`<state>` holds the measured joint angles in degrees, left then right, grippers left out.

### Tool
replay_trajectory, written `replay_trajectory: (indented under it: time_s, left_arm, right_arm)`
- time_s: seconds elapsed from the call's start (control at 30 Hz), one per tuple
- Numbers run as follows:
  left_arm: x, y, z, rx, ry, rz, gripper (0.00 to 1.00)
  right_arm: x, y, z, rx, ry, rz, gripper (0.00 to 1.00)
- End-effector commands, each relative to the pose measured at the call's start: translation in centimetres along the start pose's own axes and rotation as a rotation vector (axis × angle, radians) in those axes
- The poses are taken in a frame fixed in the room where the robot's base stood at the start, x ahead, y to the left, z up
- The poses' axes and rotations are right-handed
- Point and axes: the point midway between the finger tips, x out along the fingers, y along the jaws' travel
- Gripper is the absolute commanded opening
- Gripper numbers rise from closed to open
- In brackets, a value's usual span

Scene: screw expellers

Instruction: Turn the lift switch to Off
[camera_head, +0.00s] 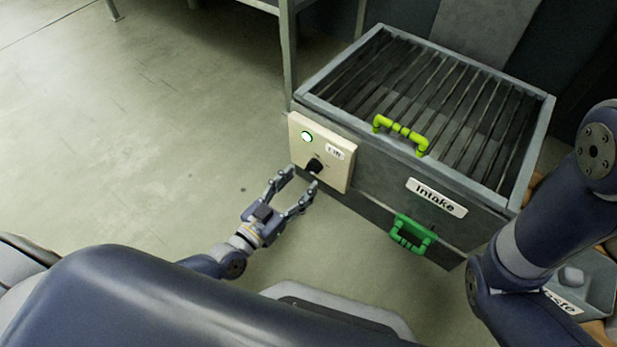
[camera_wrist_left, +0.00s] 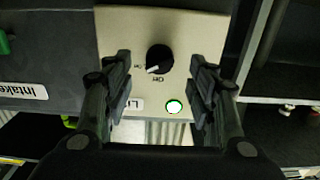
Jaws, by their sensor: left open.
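The lift switch is a black rotary knob (camera_head: 315,165) on a cream panel (camera_head: 342,176) fixed to the side of the grey intake box. A round lamp (camera_head: 307,136) on the panel glows white-green, beside a "Lift" label (camera_head: 335,152). My left gripper (camera_head: 299,184) is open and empty, with its fingers pointing at the panel just in front of the knob. In the left wrist view the knob (camera_wrist_left: 160,58) shows between and beyond the two fingertips, not gripped. Its white pointer (camera_wrist_left: 153,69) points to the lower left, toward a small, hard-to-read mark. My right gripper is out of view.
The intake box (camera_head: 385,190) has a barred top (camera_head: 430,100), a yellow-green handle (camera_head: 401,133) and a green handle (camera_head: 412,233). A grey bin with a partly hidden label (camera_head: 590,280) stands at the lower right. The floor to the left is clear.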

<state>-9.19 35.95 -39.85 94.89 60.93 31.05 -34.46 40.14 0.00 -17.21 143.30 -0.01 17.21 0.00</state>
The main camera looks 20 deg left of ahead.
Motion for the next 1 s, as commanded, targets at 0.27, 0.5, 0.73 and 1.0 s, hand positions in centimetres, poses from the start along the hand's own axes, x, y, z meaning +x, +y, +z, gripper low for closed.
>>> replay_trajectory:
  time_s: [0.27,0.5,0.73,1.0]
  left_arm:
    - [4.0,0.0,0.2,-0.001,0.001,-0.001,0.52]
    - [4.6,0.0,0.1,0.000,-0.002,0.001,0.52]
    - [4.6,0.0,0.1,0.000,-0.002,0.000,0.34]
    - [4.6,0.0,0.1,0.000,-0.002,0.000,0.08]
  right_arm:
    - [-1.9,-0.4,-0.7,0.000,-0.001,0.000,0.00]
    - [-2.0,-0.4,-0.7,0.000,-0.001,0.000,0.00]
    - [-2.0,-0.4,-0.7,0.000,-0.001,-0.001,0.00]
    - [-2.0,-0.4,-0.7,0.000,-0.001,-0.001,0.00]
